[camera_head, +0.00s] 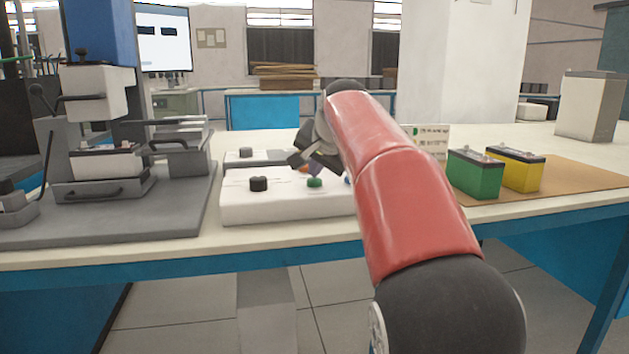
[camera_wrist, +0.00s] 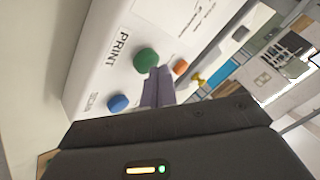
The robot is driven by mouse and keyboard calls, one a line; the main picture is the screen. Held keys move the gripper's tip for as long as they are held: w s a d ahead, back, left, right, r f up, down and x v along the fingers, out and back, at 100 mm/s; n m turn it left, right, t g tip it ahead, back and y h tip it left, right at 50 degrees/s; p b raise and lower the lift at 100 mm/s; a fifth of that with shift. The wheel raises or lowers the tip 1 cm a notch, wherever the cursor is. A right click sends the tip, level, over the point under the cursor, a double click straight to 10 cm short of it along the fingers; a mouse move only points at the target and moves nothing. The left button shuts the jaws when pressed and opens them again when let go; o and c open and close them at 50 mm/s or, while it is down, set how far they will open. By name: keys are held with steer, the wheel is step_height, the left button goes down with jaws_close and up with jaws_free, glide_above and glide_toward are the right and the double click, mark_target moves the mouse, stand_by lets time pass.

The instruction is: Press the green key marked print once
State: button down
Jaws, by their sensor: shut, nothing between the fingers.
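The green key (camera_head: 314,182) is a round button on top of the white control box (camera_head: 288,208). In the wrist view the green key (camera_wrist: 146,61) sits beside the printed word PRINT. My gripper (camera_head: 303,165) is above the box, just behind the green key in the head view. In the wrist view its shut fingers (camera_wrist: 157,75) point at the box with their tips close to the green key's edge. I cannot tell whether they touch it. Nothing is between the fingers.
Beside the green key are a blue key (camera_wrist: 118,103), an orange key (camera_wrist: 181,67) and a black knob (camera_head: 258,184). A grey press (camera_head: 105,150) stands at left. A green battery (camera_head: 474,174) and a yellow battery (camera_head: 515,168) stand at right on a brown mat (camera_head: 566,178).

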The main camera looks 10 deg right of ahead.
mark_target(316, 181)
steer(key=shift+f, duration=0.35)
steer(key=shift+r, duration=0.1)
stand_by(0.4)
steer(key=shift+r+p, duration=0.85)
steer(key=shift+r, duration=0.1)
step_height(316, 181, up, 5)
steer(key=p, duration=0.5)
